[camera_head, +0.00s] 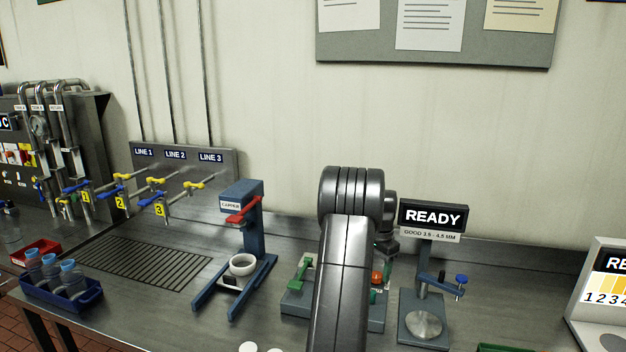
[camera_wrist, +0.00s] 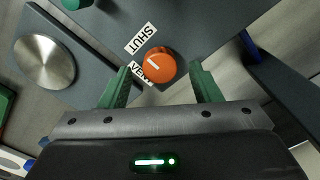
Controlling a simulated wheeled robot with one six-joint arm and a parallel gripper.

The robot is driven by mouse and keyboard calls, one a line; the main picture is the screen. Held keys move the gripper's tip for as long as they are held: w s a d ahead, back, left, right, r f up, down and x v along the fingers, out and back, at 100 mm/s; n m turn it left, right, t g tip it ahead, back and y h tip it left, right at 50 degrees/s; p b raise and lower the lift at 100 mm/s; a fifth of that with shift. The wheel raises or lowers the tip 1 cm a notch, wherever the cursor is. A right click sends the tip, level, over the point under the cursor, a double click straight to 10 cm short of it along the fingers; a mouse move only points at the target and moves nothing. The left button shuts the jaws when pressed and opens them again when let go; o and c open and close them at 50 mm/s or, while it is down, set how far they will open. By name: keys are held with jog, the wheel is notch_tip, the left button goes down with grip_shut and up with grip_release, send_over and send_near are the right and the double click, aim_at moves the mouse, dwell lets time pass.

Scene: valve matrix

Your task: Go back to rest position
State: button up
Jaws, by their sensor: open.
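My gripper (camera_wrist: 158,90) shows in the wrist view with its two green fingers apart and nothing between them. It points down over an orange round knob (camera_wrist: 159,65) on a grey-blue plate. Labels lie beside the knob; one reads SHUT, and the other is partly covered by the knob. In the head view my arm stands in the middle of the picture and hides most of the device under it. The orange knob (camera_head: 377,277) shows just right of my arm. I cannot tell how far the fingertips are above the plate.
A READY gauge stand (camera_head: 424,325) is close on the right of my arm. A blue capper (camera_head: 240,235) with a white ring stands left. A green lever (camera_head: 301,272) is beside my arm. Further left are a drain grate (camera_head: 140,266), line valves and a blue vial rack (camera_head: 62,296).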

jog(key=shift+f, duration=0.65)
